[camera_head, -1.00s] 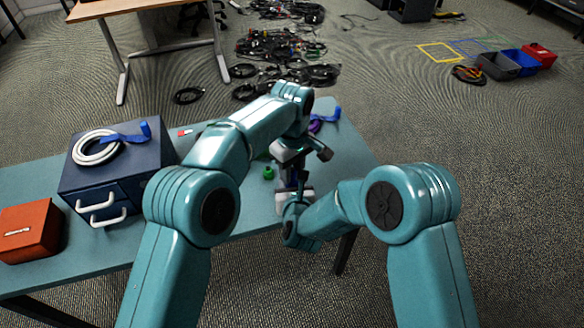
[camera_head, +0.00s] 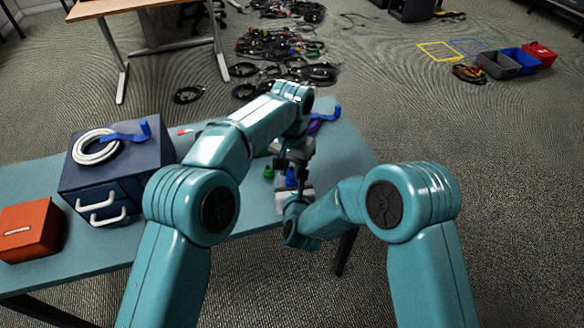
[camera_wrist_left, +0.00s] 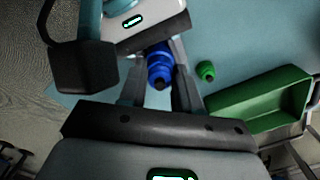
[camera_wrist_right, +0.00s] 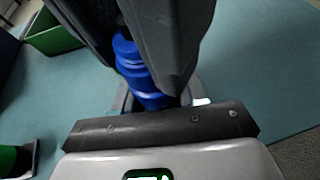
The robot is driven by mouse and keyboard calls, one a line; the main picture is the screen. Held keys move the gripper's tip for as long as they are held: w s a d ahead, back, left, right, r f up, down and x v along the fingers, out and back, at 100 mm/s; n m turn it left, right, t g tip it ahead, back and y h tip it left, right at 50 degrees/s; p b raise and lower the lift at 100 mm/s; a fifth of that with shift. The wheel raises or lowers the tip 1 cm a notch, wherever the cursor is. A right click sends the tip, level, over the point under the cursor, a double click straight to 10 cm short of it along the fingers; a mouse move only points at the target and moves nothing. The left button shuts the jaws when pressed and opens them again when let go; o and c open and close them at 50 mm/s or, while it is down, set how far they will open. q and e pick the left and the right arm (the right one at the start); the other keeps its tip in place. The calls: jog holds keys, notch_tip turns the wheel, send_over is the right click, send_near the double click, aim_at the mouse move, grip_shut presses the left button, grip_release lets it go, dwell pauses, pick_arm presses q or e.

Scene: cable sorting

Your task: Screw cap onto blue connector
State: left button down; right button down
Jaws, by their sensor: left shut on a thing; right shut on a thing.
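The blue connector (camera_wrist_right: 135,68) with its ridged body stands in front of my right gripper (camera_wrist_right: 150,100), shut on its near part in the right wrist view. In the left wrist view the blue cap (camera_wrist_left: 159,73), with a dark tip, lies between the fingers of my left gripper (camera_wrist_left: 160,92), shut on it. The seam between cap and connector is not clear. In the head view my left gripper (camera_head: 295,152) is above the blue piece (camera_head: 291,177). My right gripper (camera_head: 296,192) is close below it, partly hidden by my arm.
A green connector (camera_head: 268,172) stands on the table (camera_head: 345,150) just left of the grippers. A green bin (camera_wrist_left: 260,103) shows in the left wrist view. A dark blue drawer box (camera_head: 120,170) and an orange box (camera_head: 30,230) stand at the left.

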pick_arm(q)
jog(key=c, duration=0.8)
grip_release()
jog(key=shift+r, duration=2.3)
